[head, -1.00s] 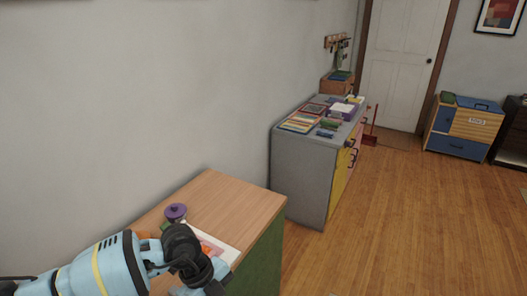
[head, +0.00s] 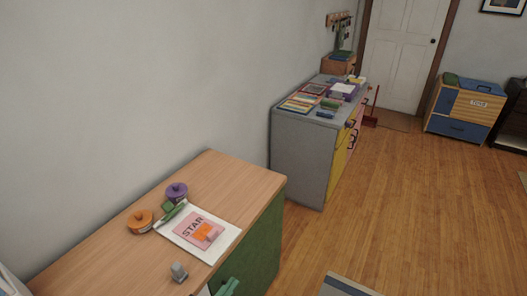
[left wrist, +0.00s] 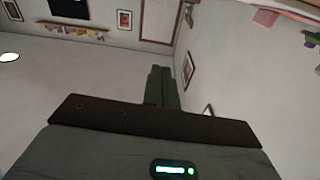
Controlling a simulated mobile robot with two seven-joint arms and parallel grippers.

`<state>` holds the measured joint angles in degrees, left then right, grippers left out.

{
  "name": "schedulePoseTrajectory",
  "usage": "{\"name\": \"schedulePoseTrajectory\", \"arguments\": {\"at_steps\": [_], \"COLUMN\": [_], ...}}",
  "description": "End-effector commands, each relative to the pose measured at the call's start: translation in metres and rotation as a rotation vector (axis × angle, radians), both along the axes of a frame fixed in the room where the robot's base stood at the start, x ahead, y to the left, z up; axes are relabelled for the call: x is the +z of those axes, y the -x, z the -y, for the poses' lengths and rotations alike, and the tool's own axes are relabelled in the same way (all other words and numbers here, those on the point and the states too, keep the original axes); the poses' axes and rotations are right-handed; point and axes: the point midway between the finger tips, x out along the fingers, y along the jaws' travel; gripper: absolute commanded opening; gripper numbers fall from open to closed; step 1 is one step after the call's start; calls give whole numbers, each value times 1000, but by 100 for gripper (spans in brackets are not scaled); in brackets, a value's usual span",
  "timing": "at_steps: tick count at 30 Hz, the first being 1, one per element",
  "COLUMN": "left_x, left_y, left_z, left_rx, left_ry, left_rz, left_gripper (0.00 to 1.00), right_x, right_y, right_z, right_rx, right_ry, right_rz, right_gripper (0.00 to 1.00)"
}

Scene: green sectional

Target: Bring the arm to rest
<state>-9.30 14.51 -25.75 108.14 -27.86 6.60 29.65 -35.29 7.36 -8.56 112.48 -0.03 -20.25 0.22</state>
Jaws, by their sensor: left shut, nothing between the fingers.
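My left gripper (left wrist: 160,76) shows in the left wrist view. Its two dark green fingers are pressed together and nothing is held between them. Behind the fingers in that view are a pale wall with framed pictures and a wall shelf. In the head view, only a pale piece, likely of my left arm, shows at the lower left edge, and the gripper's fingers cannot be made out there. My right gripper is in neither view.
A wooden-topped green cabinet (head: 237,177) holds a STAR sheet (head: 193,226), a purple round container (head: 176,192), an orange one (head: 140,222) and a small grey block (head: 179,271). A grey cabinet (head: 298,153) stands beyond. The wooden floor (head: 420,210) is open at right.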

Motion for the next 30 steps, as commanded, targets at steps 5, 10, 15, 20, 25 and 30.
{"name": "schedulePoseTrajectory", "arguments": {"at_steps": [5, 10, 15, 20, 25, 30], "left_x": [-87, -142, -167, -172, -172, -172], "left_y": [49, 108, 146, 155, 154, 154], "left_z": [-67, -108, -127, -130, -130, -130], "left_rx": [241, 341, 369, 371, 371, 371], "left_ry": [-85, -165, -208, -217, -217, -217], "left_rz": [-330, -580, -713, -743, -741, -740], "left_gripper": [0, 0, 0, 0, 0, 0], "right_x": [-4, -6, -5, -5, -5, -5], "right_y": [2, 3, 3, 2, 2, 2], "right_z": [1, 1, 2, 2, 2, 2], "right_rx": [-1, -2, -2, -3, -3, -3], "right_ry": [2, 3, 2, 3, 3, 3], "right_rz": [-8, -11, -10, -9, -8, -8], "right_gripper": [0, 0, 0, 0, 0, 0]}}
